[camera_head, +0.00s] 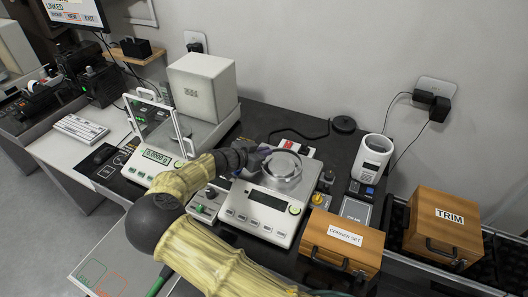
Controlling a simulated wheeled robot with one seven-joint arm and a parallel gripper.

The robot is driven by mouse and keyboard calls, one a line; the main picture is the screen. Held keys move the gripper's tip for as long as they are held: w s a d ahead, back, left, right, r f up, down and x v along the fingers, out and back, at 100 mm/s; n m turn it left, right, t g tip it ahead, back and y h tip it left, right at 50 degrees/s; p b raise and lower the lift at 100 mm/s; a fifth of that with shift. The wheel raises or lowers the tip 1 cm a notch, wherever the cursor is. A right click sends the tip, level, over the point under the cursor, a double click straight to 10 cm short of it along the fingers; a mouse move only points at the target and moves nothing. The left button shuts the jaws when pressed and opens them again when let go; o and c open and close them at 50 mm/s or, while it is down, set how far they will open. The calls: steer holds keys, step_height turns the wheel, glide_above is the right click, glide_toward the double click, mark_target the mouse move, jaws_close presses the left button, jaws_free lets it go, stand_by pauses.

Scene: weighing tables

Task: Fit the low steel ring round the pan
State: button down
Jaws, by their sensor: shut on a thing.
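The balance (263,215) with a dark display and a row of buttons stands on the black table. Its round steel pan (284,182) is on top. The low steel ring (299,160) shows as a thin curved rim over the pan. My gripper (266,154) comes in from the left and is shut on the ring's left side. The fingers are small and partly hidden by my wrist. I cannot tell whether the ring rests around the pan or is held a little above it.
Another balance (154,159) with a glass draft shield stands to the left. Two wooden boxes, CORNER SET (341,240) and TRIM (442,222), stand at the right. A white cylinder (371,158) stands behind them. A small control box (206,204) sits beside the balance.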

steer(key=shift+f+b, duration=0.75)
steer(key=shift+f, duration=0.05)
steer(key=c, duration=1.5)
jaws_free()
steer(key=shift+s+a, duration=0.1)
steer(key=b+v, duration=0.2)
steer(key=v, duration=1.5)
steer(key=shift+s+a, duration=0.1)
steer(key=shift+a, duration=0.05)
